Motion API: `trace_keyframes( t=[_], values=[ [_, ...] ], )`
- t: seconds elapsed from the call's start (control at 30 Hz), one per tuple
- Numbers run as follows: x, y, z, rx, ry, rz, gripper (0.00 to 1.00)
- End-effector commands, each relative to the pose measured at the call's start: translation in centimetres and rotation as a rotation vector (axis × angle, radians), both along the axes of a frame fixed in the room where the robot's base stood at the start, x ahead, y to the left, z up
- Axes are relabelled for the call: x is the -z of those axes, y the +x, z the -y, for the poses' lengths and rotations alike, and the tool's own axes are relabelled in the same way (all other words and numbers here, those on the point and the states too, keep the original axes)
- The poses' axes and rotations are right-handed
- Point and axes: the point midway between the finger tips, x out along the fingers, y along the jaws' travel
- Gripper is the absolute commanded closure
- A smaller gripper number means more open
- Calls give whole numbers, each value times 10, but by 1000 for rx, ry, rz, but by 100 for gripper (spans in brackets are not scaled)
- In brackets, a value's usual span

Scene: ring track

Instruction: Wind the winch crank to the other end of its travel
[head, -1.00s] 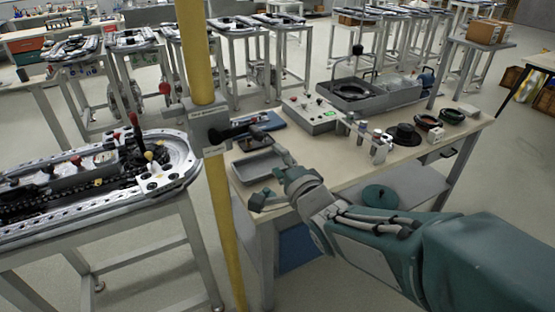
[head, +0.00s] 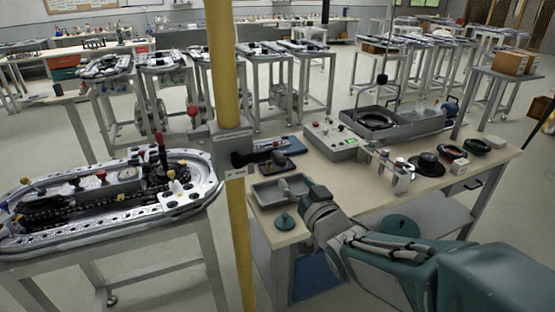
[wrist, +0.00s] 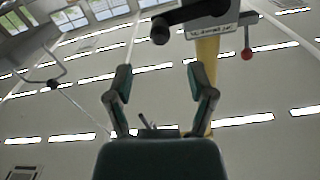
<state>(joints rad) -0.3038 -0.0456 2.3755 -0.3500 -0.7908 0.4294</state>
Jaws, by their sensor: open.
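The winch (head: 230,140) is a grey housing with a label plate on the yellow post. Its black crank (head: 243,159) points right, over the bench. In the wrist view the crank arm (wrist: 190,13) reaches left from the labelled housing (wrist: 212,32) and ends in a dark round handle (wrist: 160,31). My gripper (wrist: 160,78) is open and empty. Its two teal fingers stand apart, with the handle beyond the gap between them, near the top of the picture, and not between the fingers. In the head view my wrist is below and right of the crank; the fingers are hard to make out.
The yellow post (head: 224,80) stands between the ring track (head: 110,195) on the left and the bench (head: 325,185) on the right. A grey tray (head: 265,194) lies on the bench under the crank. A red knob (head: 193,112) stands left of the housing.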

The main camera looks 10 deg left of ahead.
Motion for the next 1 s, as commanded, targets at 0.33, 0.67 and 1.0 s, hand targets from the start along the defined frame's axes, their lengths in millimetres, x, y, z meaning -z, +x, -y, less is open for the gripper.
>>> trace_keyframes(
  t=[0.33,0.67,1.0],
  values=[
    [1,47,-29,-1,3,-3,30],
    [0,86,-53,-1,4,-2,30],
    [0,90,-55,0,4,-3,30]
  ],
)
